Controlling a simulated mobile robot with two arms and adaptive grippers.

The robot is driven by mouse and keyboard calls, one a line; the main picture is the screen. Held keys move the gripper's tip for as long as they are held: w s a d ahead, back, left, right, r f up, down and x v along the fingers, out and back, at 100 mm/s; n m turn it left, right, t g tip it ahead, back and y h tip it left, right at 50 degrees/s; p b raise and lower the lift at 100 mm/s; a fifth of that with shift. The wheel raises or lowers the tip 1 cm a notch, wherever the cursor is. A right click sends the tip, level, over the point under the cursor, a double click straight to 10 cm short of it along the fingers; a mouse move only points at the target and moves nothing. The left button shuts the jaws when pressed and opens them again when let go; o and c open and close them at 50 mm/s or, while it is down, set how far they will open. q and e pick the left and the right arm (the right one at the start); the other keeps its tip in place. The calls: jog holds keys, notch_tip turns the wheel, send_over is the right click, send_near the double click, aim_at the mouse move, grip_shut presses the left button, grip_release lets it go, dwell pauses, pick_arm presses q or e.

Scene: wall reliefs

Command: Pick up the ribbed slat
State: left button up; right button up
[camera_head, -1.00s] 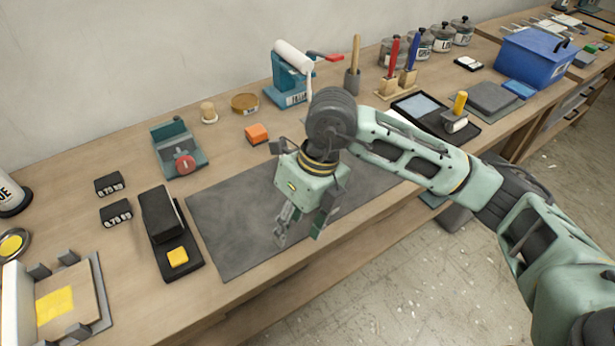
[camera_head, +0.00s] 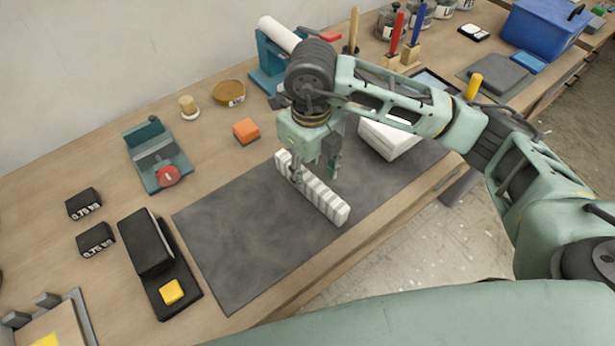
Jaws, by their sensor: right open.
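The ribbed slat (camera_head: 326,202) is a white bar with cross ribs. It lies slantwise on the dark grey mat (camera_head: 235,250), its near end toward the lower right. My right gripper (camera_head: 315,176) points down over the slat's far half, with its fingers apart. One finger overlaps the slat in the picture and the other shows on its right side. I cannot tell whether either finger touches it. Part of the slat is hidden by the gripper. My left gripper is not in view.
A white block (camera_head: 390,142) lies right of the gripper, partly behind my arm. An orange block (camera_head: 246,131), a green vise-like tool (camera_head: 158,160) and a black stand with a yellow block (camera_head: 172,291) are left of the gripper. The mat's left part is clear.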

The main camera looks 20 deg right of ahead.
aim_at(309, 177)
jog(key=shift+s+a+f+p, duration=0.1)
jog(key=shift+s+f+p, duration=0.15)
jog(key=shift+f+p, duration=0.5)
jog(key=f, duration=0.3)
jog(key=shift+w, duration=0.3)
jog(key=shift+w+f, duration=0.1)
jog(key=shift+f, duration=0.4)
jog(key=c, duration=0.4)
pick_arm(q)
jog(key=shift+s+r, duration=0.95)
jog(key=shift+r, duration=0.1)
pick_arm(e)
grip_shut()
